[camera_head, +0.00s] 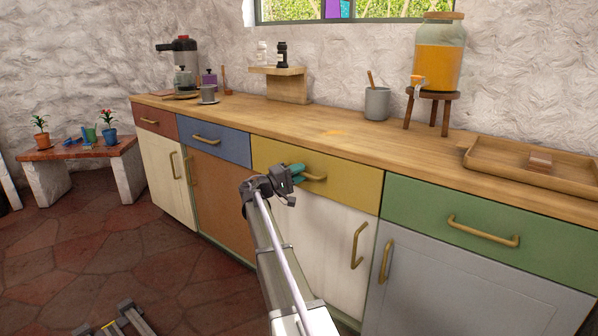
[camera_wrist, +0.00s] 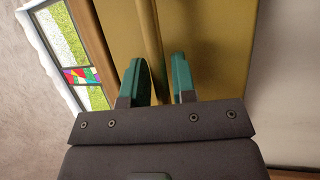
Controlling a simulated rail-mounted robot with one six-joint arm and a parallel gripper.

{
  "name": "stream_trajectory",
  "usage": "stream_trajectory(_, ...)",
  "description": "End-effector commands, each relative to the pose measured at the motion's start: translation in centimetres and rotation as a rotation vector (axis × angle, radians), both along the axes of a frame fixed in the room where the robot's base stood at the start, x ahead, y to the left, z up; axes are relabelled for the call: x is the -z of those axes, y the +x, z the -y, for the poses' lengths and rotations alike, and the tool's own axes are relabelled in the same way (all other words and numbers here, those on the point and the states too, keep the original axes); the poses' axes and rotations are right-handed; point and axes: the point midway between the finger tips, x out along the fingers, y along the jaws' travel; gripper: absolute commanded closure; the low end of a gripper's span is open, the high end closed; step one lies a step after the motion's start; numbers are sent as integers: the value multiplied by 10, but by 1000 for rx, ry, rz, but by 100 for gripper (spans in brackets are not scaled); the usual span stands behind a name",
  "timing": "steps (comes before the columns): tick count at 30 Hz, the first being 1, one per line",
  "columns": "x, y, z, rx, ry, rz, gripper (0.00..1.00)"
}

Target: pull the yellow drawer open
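The yellow drawer (camera_head: 350,184) is in the counter front, flush with the neighbouring drawers. Its brass handle (camera_head: 316,178) is partly hidden by my gripper (camera_head: 297,173) at the handle's left end. In the wrist view my gripper (camera_wrist: 163,80) shows two teal fingers standing apart. The handle (camera_wrist: 150,35) runs up the picture in front of the yellow drawer face (camera_wrist: 205,45). Its lower end reaches into the gap between the fingers, closer to the left finger. I cannot tell whether that finger touches it.
A blue drawer (camera_head: 208,138) is to the left and a green drawer (camera_head: 480,222) to the right. A white cupboard door (camera_head: 325,235) is below. The wooden countertop (camera_head: 330,133) above holds a grey cup (camera_head: 377,104) and a tray (camera_head: 490,166).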

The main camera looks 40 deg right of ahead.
Motion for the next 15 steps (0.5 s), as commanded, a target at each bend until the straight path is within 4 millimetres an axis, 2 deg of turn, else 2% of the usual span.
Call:
stream_trajectory(7,0,-1,2,0,0,0,75)
stream_trajectory(15,0,0,2,0,0,0,100)
